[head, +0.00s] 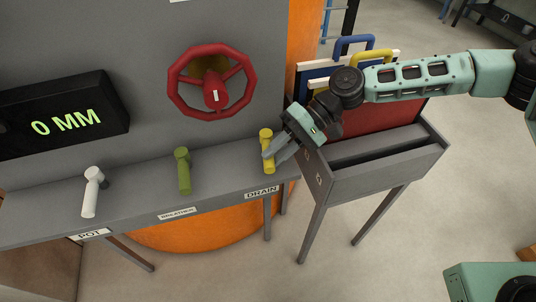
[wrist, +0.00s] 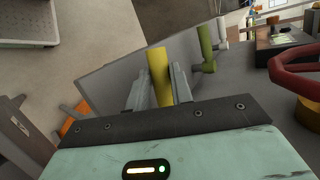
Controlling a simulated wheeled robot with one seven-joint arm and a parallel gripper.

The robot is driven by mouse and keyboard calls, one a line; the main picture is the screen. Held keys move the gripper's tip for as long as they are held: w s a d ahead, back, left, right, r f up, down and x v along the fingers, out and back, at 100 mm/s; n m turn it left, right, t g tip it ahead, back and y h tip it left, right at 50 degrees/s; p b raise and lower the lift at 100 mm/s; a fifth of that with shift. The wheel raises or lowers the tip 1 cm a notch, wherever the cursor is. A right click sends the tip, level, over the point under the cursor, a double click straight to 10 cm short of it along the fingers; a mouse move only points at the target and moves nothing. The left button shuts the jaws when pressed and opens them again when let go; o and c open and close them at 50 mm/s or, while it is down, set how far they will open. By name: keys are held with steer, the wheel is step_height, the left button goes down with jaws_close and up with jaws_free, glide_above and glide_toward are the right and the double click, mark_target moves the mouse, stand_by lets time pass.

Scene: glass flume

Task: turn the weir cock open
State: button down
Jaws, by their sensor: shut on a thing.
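Three cock handles stand along the grey shelf: white (head: 91,192) above a "POT" label, green (head: 183,170) above a small label that is hard to read, and yellow (head: 266,136) above a "DRAIN" label (head: 262,192). My gripper (head: 271,156) is shut on the yellow handle. In the wrist view the yellow handle (wrist: 159,72) stands between my two fingers (wrist: 158,88). The green handle (wrist: 207,45) and white handle (wrist: 222,28) stand apart, beyond it. I can read no label saying weir.
A red handwheel (head: 212,82) is on the grey panel above the cocks. A black display (head: 65,113) reads "0 MM". A grey rack (head: 375,165) with coloured-handled boards stands close to the right of the shelf, under my arm.

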steer(key=shift+w+d+n+g, duration=0.2)
steer(key=shift+n+g, duration=0.1)
steer(key=shift+n, duration=0.1)
steer(key=c, duration=1.2)
jaws_free()
steer(key=shift+s, duration=0.1)
steer(key=shift+c, duration=0.2)
steer(key=b+v, duration=0.3)
steer(key=v, duration=0.9)
steer(key=shift+r, duration=0.15)
steer(key=shift+a, duration=0.2)
steer(key=s+n+t+h, duration=0.3)
steer(key=s+h, duration=0.6)
steer(key=s, duration=0.8)
steer(key=s+d+r+t, duration=0.4)
steer(key=s+d+r, duration=0.1)
steer(key=s+d, duration=0.1)
steer(key=shift+s+d, duration=0.3)
steer(key=shift+s, duration=0.1)
